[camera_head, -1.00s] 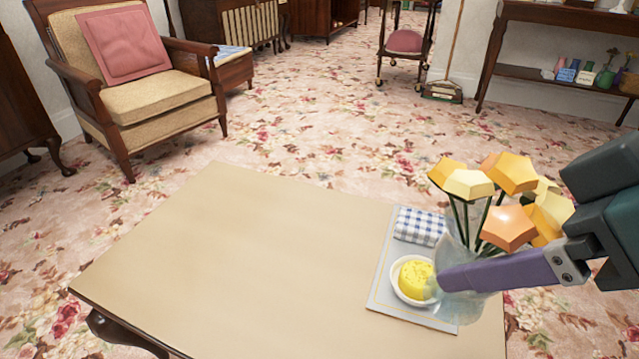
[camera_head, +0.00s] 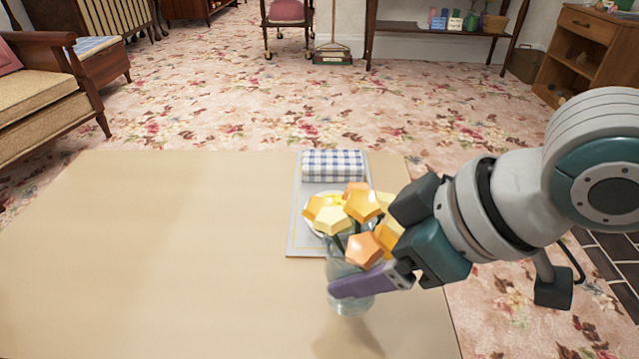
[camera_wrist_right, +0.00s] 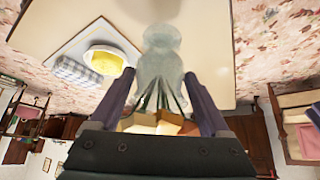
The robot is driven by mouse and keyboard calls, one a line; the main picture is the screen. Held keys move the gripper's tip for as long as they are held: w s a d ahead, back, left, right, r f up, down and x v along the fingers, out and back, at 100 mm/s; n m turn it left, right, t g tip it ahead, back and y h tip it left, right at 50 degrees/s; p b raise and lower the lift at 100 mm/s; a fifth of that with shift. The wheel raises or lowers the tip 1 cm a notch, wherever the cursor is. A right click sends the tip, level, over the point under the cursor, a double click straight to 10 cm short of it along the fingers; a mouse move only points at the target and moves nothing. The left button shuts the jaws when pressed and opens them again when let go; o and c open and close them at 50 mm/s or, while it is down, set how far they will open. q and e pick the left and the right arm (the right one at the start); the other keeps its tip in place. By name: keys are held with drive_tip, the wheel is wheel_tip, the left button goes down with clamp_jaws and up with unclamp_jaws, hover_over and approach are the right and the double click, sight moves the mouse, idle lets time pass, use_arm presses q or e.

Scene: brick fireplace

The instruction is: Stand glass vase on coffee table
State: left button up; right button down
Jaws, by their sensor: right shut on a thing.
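The clear glass vase (camera_head: 352,303) holds several yellow and orange faceted flowers (camera_head: 362,205). My right gripper (camera_head: 358,284) is shut on the vase, with its purple fingers on either side of the glass. The vase looks upright, in front of the tray at the right part of the coffee table (camera_head: 170,260). A shadow falls on the tabletop close to its base; I cannot tell whether the base touches. In the right wrist view the vase (camera_wrist_right: 160,62) shows between the two fingers, with its base end over the bare tabletop. My left gripper is not in view.
A pale tray (camera_head: 302,235) on the table bears a blue checked cloth (camera_head: 333,165) and a dish with a yellow item (camera_wrist_right: 104,60), partly hidden by flowers in the head view. The table's left and middle are bare. An armchair (camera_head: 45,105) stands at the far left.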

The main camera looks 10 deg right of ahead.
wheel_tip(320, 180, down, 4)
drive_tip(key=shift+f+b, duration=0.1)
drive_tip(key=shift+b, duration=1)
drive_tip(key=shift+r, duration=0.2)
drive_tip(key=shift+f, duration=0.1)
unclamp_jaws()
drive_tip(key=shift+f, duration=0.1)
